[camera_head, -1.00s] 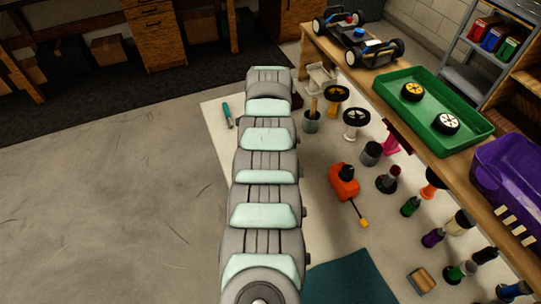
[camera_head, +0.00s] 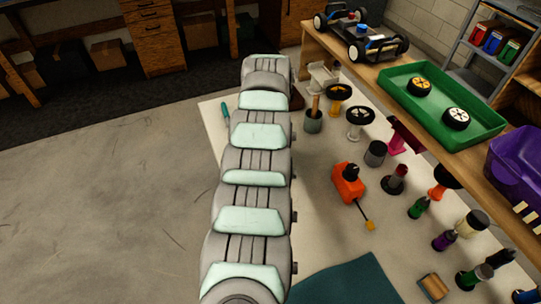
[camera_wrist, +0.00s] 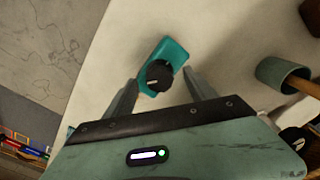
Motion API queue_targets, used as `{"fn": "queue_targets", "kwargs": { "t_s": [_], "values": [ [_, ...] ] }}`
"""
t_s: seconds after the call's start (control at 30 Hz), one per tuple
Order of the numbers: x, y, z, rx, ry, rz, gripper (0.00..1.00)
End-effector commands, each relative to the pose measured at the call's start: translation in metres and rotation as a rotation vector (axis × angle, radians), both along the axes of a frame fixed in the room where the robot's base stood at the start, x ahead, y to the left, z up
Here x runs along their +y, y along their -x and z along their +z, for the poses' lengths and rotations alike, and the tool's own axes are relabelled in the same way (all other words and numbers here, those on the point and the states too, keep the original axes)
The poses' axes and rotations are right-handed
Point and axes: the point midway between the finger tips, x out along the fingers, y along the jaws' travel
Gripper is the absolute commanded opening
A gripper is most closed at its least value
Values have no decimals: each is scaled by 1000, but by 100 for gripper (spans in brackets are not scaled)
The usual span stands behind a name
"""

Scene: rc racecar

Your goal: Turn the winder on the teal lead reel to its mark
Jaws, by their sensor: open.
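In the wrist view the teal lead reel (camera_wrist: 174,54) lies on the pale surface, a teal block with a round black winder (camera_wrist: 159,76) on top. A short white line shows on the winder; I cannot make out a mark on the reel. My gripper (camera_wrist: 160,79) is open, with one finger on each side of the winder. I cannot tell whether either finger touches it. In the head view only a teal sliver (camera_head: 225,112) shows left of my arm, and my gripper is hidden behind the arm.
A teal cup holding a wooden stick (camera_wrist: 275,73) stands right of my gripper. An orange box (camera_head: 347,183) with a black knob and several small bottles stand further right. A green tray (camera_head: 398,84) with two wheels and an RC car (camera_head: 362,38) sit on the raised shelf.

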Motion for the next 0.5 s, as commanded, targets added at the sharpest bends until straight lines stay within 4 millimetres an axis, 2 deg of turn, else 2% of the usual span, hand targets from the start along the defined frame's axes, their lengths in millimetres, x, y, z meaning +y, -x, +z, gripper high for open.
{"fn": "queue_targets", "kwargs": {
  "t_s": [0.1,0.27,0.5],
  "values": [
    [0,0,-1,-1,0,-130,65],
    [0,0,-1,0,0,-221,65],
    [0,0,0,0,-1,-487,65]
  ]
}}
